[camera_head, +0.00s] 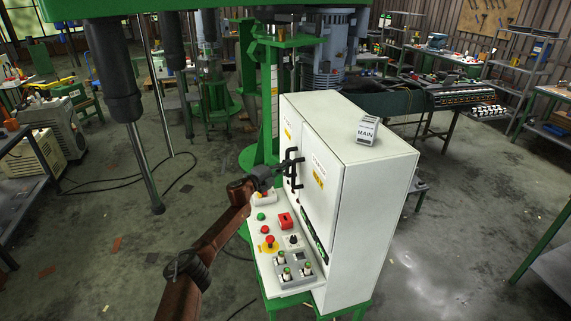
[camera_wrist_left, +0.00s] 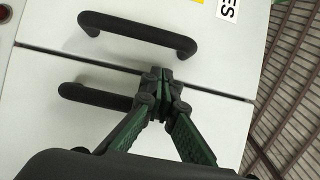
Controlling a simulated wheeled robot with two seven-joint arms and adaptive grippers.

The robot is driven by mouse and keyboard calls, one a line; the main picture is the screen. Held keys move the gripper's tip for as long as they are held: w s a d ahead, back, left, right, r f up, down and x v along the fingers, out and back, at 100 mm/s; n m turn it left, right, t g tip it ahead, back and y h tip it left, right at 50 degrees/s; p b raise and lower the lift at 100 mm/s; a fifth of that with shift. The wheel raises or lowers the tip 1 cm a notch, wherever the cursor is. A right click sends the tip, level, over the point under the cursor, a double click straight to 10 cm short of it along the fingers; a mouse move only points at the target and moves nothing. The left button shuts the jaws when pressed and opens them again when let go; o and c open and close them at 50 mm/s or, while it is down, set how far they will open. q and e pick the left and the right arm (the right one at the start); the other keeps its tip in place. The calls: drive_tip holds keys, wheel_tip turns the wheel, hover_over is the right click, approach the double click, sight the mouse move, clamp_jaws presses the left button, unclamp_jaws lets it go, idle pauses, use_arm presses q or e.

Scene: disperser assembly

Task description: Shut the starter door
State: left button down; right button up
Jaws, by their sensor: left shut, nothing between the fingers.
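A white control cabinet (camera_head: 376,184) stands with two tall front doors, a left door (camera_head: 288,133) and a right door (camera_head: 319,203), each with a black handle beside the seam. I cannot read which is the starter door. Both doors look nearly flush, with a thin dark seam between them. My left gripper (camera_head: 291,165) is shut and empty at the handles. In the left wrist view, its fingertips (camera_wrist_left: 163,75) are at the seam, between the upper handle (camera_wrist_left: 138,35) and the lower handle (camera_wrist_left: 92,97), gripping neither. Contact with the door is unclear. My right gripper is out of view.
A sloped panel (camera_head: 266,218) with buttons and a red emergency stop juts out below the doors. A small MAIN box (camera_head: 367,130) sits on the cabinet top. Green machinery (camera_head: 270,90) stands behind. The floor right of the cabinet is open.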

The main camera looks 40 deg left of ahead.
use_arm(q)
drive_tip(key=s+a+b, duration=0.3)
drive_tip(key=s+a, duration=0.2)
drive_tip(key=a, duration=0.7)
drive_tip(key=shift+r+b, duration=0.15)
drive_tip(key=shift+b, duration=0.2)
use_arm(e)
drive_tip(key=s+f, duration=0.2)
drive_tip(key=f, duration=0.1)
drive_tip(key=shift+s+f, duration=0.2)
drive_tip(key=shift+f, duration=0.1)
